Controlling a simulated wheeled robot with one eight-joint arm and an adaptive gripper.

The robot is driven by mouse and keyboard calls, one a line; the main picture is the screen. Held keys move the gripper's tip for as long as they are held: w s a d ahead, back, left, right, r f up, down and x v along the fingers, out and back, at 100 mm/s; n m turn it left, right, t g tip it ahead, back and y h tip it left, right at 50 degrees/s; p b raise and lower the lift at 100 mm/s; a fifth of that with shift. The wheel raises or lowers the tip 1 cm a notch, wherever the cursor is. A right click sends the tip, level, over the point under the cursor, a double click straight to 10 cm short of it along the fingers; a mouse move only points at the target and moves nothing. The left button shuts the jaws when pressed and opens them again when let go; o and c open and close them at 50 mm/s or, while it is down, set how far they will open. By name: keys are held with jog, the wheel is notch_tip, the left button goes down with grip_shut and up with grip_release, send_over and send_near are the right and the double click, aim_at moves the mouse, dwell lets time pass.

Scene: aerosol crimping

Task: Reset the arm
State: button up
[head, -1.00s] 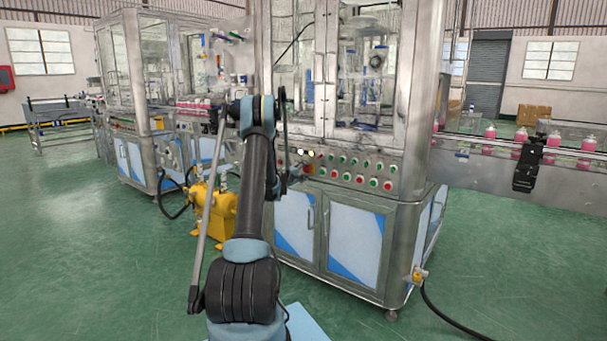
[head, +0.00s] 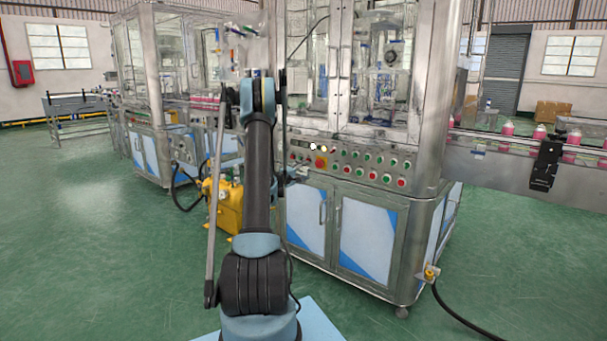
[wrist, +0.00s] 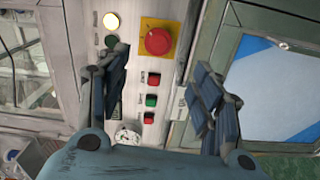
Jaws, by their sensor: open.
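In the wrist view my gripper (wrist: 160,95) is open and empty, its two dark fingers spread apart with the control panel (wrist: 140,55) showing between them. A red emergency button on a yellow plate (wrist: 158,41) is beyond the fingers, near the top middle. A lit lamp (wrist: 111,21) is to its left, and small red and green buttons (wrist: 151,100) show between the fingers. In the head view my arm is raised in front of the machine (head: 345,215), and the same panel (head: 350,163) is to its right. My fingers are mostly hidden there behind the arm.
A yellow unit (head: 228,208) stands on the floor left of the machine. A conveyor (head: 500,160) with pink cans runs off to the right. A black hose (head: 465,318) lies on the floor at the right. Green floor (head: 90,240) at the left is clear.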

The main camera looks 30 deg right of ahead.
jog(key=shift+r, duration=0.1)
dwell(0.3)
jog(key=s+a+r+m+g+y, duration=0.1)
jog(key=s+a+r+y, duration=0.15)
jog(key=s+a, duration=0.4)
jog(key=s+a+r+m+y, duration=0.1)
jog(key=s+a+r+y, duration=0.1)
jog(key=s+a+r, duration=0.4)
jog(key=s+a+r+m+g+y, duration=0.1)
jog(key=s+a+r+m+y, duration=0.1)
jog(key=s+a, duration=0.45)
jog(key=s+a+f+g+y, duration=0.1)
jog(key=s+a+f+y, duration=0.2)
jog(key=s+a, duration=0.7)
jog(key=s+a+f+y, duration=0.3)
jog(key=s+a+f, duration=0.2)
jog(key=s+a, duration=0.5)
jog(key=s+a+f+g+y, duration=0.1)
jog(key=s+a+f+y, duration=0.3)
jog(key=s+a, duration=0.6)
jog(key=shift+s+a+f+n+g, duration=0.3)
jog(key=shift+s+f+n, duration=0.1)
jog(key=shift+s, duration=0.6)
